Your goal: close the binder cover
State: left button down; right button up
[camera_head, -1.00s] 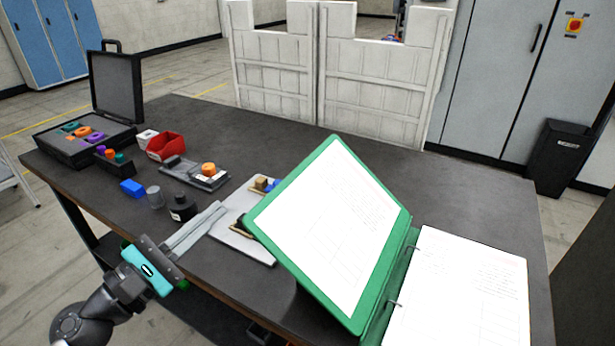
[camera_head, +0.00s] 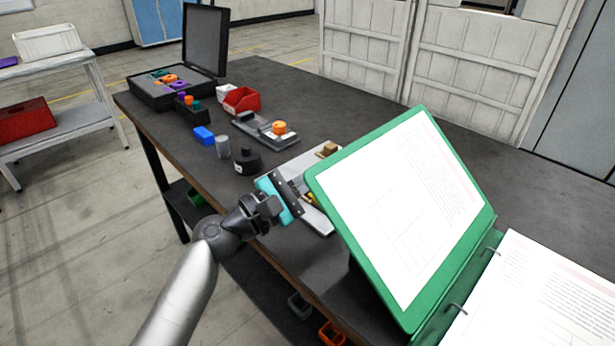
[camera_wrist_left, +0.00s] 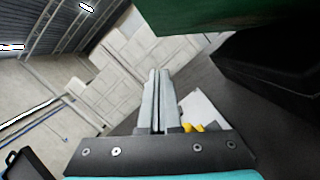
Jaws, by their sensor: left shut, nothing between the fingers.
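The open green binder stands at the right of the table in the head view. Its cover (camera_head: 359,250), with a white sheet on its inner face, is raised at a slant. The other half carries white pages (camera_head: 530,295), with metal rings (camera_head: 458,308) at the spine. My left gripper (camera_wrist_left: 158,75) is shut and empty. In the head view it is at the left edge of the raised cover, with its fingertips hidden behind the cover. In the left wrist view the cover's green outer side (camera_wrist_left: 230,14) hangs above and right of the fingers. My right gripper is not in view.
A light tray (camera_head: 318,218) with small parts lies partly behind the cover. A black bottle (camera_head: 247,160), grey cup (camera_head: 222,146), blue block (camera_head: 203,135), red bin (camera_head: 241,101) and open black case (camera_head: 205,45) stand further left. The table's far right is clear.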

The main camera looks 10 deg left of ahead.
aim_at(352, 151)
pick_arm(q)
jog(key=d+r+p, duration=0.2)
jog(key=d+r, duration=0.1)
jog(key=shift+w+d+r, duration=0.1)
jog(key=shift+d+r, duration=0.05)
jog(key=shift+r, duration=0.05)
jog(key=shift+d+r, duration=0.1)
jog(key=shift+d, duration=0.05)
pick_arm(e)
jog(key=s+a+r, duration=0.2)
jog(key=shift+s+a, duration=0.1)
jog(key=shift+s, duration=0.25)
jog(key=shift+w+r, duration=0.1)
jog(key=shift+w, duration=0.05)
